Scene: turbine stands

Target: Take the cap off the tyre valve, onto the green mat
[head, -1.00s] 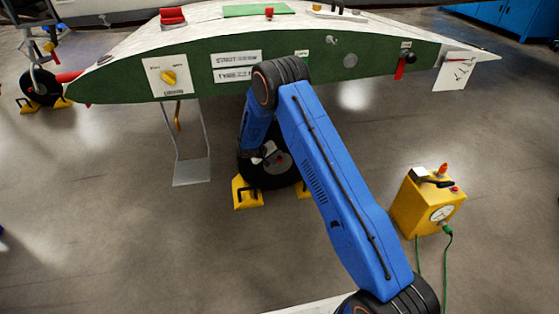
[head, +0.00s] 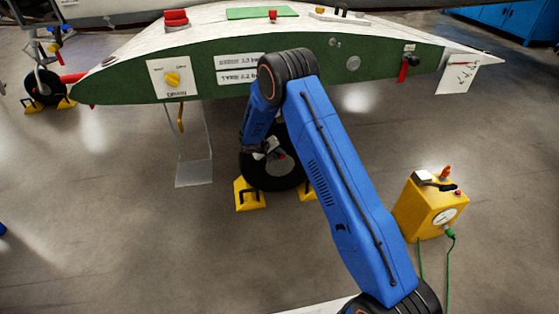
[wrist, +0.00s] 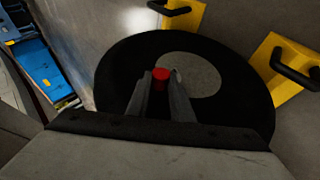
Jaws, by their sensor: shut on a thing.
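The valve cap (wrist: 161,74) is small and red. In the wrist view it sits between the fingertips of my gripper (wrist: 160,80), which is shut on it. Behind it is the black tyre (wrist: 225,105) with a grey hub (wrist: 192,75); I cannot tell whether the cap is still on the valve. In the head view the tyre (head: 272,178) stands under the wing, and my gripper (head: 266,150) is at its face, partly hidden by my arm. The green mat (head: 262,12) lies on top of the wing, with a small red thing at its front edge.
Yellow chocks (head: 250,196) stand against the tyre. A yellow gauge box (head: 428,208) with a green hose is on the floor at right. The green wing edge (head: 300,75) is above the tyre. The front floor is mostly clear.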

